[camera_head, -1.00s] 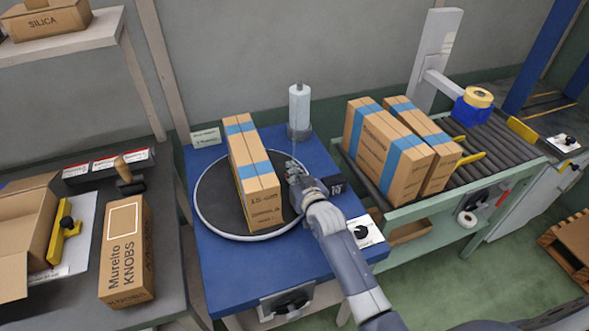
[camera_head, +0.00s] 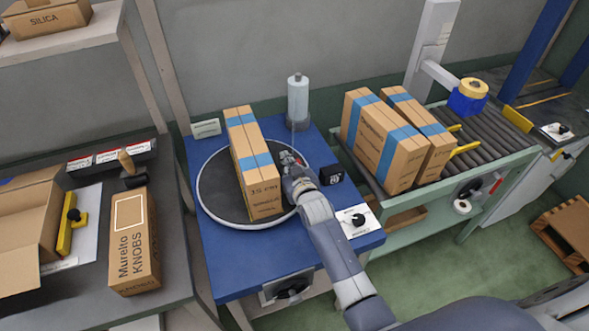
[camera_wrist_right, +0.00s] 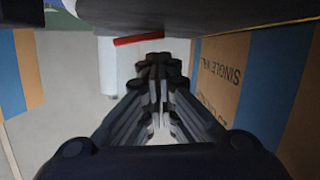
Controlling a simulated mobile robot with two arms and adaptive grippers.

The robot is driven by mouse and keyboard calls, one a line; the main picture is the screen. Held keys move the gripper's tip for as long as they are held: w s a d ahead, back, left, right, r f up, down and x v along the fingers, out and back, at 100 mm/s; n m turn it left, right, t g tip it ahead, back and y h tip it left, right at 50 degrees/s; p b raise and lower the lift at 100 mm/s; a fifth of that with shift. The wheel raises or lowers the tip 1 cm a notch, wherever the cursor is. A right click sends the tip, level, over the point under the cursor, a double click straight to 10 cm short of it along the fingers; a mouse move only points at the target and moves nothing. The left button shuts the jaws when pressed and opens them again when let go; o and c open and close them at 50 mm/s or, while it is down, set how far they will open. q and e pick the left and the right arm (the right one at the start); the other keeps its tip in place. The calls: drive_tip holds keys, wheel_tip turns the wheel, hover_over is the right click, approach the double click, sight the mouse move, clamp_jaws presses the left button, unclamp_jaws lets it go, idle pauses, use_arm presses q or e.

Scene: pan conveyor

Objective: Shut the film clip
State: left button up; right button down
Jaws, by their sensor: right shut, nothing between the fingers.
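The white film roll (camera_head: 298,98) stands upright at the back of the blue turntable table. A red bar (camera_wrist_right: 138,38) by a white surface in the right wrist view may be the film clip; I cannot tell whether it is open or shut. In the head view the clip is not clearly made out. My right gripper (camera_head: 288,158) is shut and empty, close to the right side of the tall taped carton (camera_head: 262,190). In the wrist view the fingers (camera_wrist_right: 158,75) point toward the red bar, with carton faces at both sides. My left gripper is not in view.
The carton stands on the round dark turntable (camera_head: 212,190). A small black box (camera_head: 330,175) and a panel with a black knob (camera_head: 357,220) lie right of the gripper. Two taped cartons (camera_head: 385,150) stand on the roller conveyor. A side table (camera_head: 185,265) is at left.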

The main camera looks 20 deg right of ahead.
wheel_tip(320, 180, up, 3)
drive_tip(key=shift+w+a+f+p, duration=0.1)
drive_tip(key=shift+w+a+p, duration=0.05)
drive_tip(key=shift+p, duration=0.45)
drive_tip(key=b+v, duration=0.1)
drive_tip(key=v, duration=0.9)
drive_tip(key=shift+a, duration=0.2)
